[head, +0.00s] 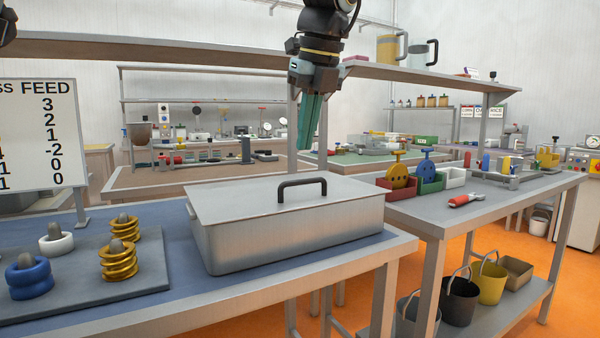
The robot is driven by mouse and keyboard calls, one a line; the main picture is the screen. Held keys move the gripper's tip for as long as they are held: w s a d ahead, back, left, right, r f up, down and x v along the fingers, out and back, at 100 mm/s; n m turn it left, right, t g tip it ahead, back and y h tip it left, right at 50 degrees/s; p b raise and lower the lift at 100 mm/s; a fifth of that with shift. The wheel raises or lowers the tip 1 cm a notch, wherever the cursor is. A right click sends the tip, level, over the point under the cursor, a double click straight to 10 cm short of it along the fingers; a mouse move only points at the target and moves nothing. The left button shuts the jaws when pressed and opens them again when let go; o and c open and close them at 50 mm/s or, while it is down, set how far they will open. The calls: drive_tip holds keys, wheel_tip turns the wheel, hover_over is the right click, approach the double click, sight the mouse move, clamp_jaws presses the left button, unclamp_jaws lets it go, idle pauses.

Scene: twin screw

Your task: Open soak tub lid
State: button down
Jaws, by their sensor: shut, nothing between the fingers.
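The soak tub (290,237) is a grey metal box on the blue-topped bench, left of the picture's middle. Its flat grey lid (235,200) lies closed on top, with a dark arched handle (302,182) standing up near the lid's middle. The inside of the tub is hidden. My gripper (304,145) points down above and behind the handle in the picture, apart from it. Its greenish fingers are together and hold nothing.
A grey board (80,285) with blue, white and gold ringed pegs lies left of the tub. A sign (35,135) stands behind it. An overhead shelf (190,50) runs behind my arm. The right bench (470,213) carries coloured bins and a red-handled tool (466,200).

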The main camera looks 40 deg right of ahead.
sight(294, 201)
drive_tip(key=b+x, duration=0.1)
drive_tip(key=x, duration=0.8)
drive_tip(key=shift+f, duration=0.3)
drive_tip(key=shift+r, duration=0.15)
